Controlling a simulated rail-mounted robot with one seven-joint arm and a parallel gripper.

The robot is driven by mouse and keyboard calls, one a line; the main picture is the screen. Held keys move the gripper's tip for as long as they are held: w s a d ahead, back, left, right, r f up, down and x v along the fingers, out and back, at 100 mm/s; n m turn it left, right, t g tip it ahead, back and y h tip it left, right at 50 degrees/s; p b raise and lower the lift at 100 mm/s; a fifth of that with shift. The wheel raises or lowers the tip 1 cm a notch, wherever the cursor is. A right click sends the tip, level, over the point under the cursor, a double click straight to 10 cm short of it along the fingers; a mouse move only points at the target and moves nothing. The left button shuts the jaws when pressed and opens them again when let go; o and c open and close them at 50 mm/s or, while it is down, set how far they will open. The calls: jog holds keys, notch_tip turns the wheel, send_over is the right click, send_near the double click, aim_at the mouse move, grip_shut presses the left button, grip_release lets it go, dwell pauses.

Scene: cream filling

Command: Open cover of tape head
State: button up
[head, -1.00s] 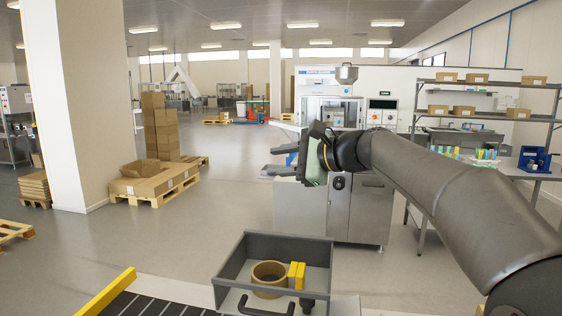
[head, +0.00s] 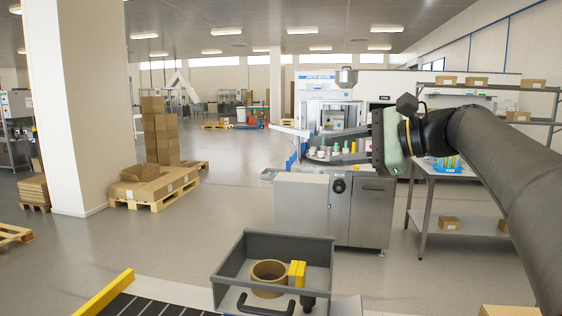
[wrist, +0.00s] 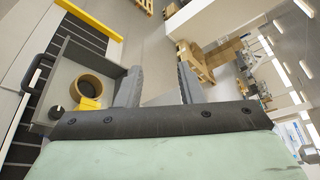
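A dark grey open-topped box (head: 290,243), which seems to be the tape head, stands low at the front in the head view. It holds a brown tape roll (head: 268,292), yellow blocks (head: 296,274) and a small black part (head: 307,303). A black curved handle (head: 265,309) is on its near side. I cannot tell which part is the cover. The box also shows at the left of the wrist view (wrist: 92,44). My gripper (head: 314,151) is raised well above and right of the box. Its two fingers stand apart with nothing between them in the wrist view (wrist: 158,68).
A steel cabinet (head: 310,210) stands behind the box, in front of a filling machine (head: 330,95). A dark conveyor with a yellow rail (head: 105,292) lies left of the box. A steel table (head: 480,205) is at right. Open floor (head: 170,245) lies at left.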

jog(key=shift+v, duration=1.55)
